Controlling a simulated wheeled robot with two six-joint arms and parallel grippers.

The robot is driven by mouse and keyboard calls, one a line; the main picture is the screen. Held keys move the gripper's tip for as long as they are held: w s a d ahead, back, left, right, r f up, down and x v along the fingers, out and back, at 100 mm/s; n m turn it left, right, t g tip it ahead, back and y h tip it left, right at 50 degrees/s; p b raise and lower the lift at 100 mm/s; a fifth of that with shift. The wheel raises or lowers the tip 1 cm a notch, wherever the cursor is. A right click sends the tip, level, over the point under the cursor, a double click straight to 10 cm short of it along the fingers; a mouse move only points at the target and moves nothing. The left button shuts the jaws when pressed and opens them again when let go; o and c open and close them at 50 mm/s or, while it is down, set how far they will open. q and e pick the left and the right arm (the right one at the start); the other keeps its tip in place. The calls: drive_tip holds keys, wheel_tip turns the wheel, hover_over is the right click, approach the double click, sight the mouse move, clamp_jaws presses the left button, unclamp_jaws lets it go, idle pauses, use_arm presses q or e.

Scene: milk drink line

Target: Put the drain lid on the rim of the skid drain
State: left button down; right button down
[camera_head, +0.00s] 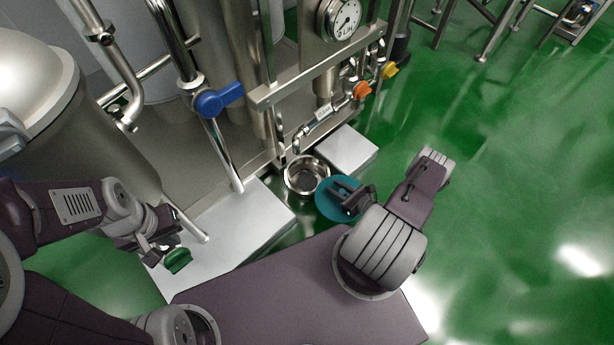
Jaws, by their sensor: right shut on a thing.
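The skid drain (307,176) is a round, open metal cup with a shiny rim, at the foot of the skid near the picture's middle. The drain lid is a flat teal disc (329,206) just right of and below the drain. My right gripper (347,196) is shut on the drain lid, over its middle, and hides part of it. The lid lies beside the rim and overlaps little or none of the opening. Whether it touches the rim or floor is unclear. My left gripper (168,252) is at the lower left, and its finger gap is not clear.
A small green object (178,261) is by my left gripper over a pale slab (245,225). Another pale block (346,150) stands right behind the drain. Pipes with a blue valve handle (219,99) and a gauge (343,18) rise behind. Green floor (500,170) is open at right.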

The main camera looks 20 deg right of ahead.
drive_tip(key=shift+w+a+f, duration=0.15)
drive_tip(key=shift+f, duration=0.05)
drive_tip(key=w+r+b+x, duration=0.1)
drive_tip(key=r+b+x, duration=0.2)
drive_tip(key=b+x, duration=0.9)
drive_tip(key=x, duration=0.5)
drive_tip(key=shift+w+a, duration=0.3)
drive_tip(key=shift+w, duration=0.05)
drive_tip(key=c, duration=1.1)
unclamp_jaws()
